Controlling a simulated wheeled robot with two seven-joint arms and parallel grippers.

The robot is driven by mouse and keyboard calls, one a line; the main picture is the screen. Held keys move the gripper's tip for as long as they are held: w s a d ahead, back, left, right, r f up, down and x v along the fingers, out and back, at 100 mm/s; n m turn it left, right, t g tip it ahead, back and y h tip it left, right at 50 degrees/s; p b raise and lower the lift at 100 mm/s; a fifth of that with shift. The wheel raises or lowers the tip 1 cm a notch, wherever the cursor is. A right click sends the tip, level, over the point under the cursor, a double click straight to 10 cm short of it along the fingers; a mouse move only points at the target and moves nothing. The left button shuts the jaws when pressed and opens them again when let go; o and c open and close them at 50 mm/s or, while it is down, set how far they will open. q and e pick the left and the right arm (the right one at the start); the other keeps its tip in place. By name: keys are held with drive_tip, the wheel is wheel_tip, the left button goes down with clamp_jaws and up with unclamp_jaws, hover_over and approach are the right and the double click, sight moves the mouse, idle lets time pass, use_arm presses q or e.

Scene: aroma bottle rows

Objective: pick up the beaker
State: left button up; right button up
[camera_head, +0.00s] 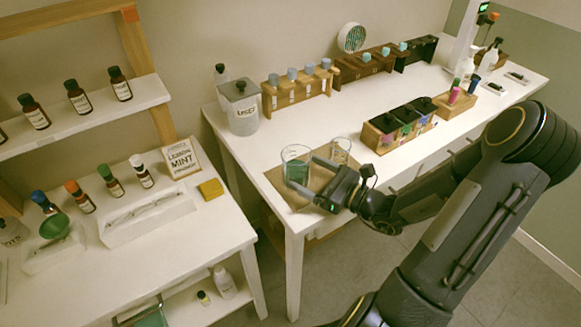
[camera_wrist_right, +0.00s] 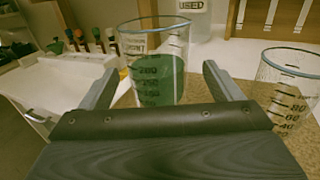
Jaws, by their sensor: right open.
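A clear beaker (camera_head: 296,166) with green liquid stands on a brown mat (camera_head: 277,182) at the near left corner of the right-hand table. In the right wrist view the beaker (camera_wrist_right: 155,70) is upright, with dark volume marks, just ahead of the jaws and between their lines. My right gripper (camera_head: 314,174) is open; its fingers point at the beaker from the right, and it also shows in the wrist view (camera_wrist_right: 160,82). I cannot tell whether a finger touches the glass. My left gripper is not in view.
A second, smaller glass beaker (camera_head: 341,150) stands close behind my right gripper; it also shows in the wrist view (camera_wrist_right: 288,90). A jar marked "used" (camera_head: 240,108) and a wooden vial rack (camera_head: 297,88) stand farther back. The middle of the right-hand table (camera_head: 345,115) is clear.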

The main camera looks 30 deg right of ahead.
sight(290, 165)
drive_tip(key=x, duration=0.6)
drive_tip(key=shift+a+p, duration=0.15)
drive_tip(key=shift+p, duration=0.15)
drive_tip(key=c, duration=1.2)
drive_tip(key=shift+c, duration=0.2)
drive_tip(key=shift+r, duration=0.1)
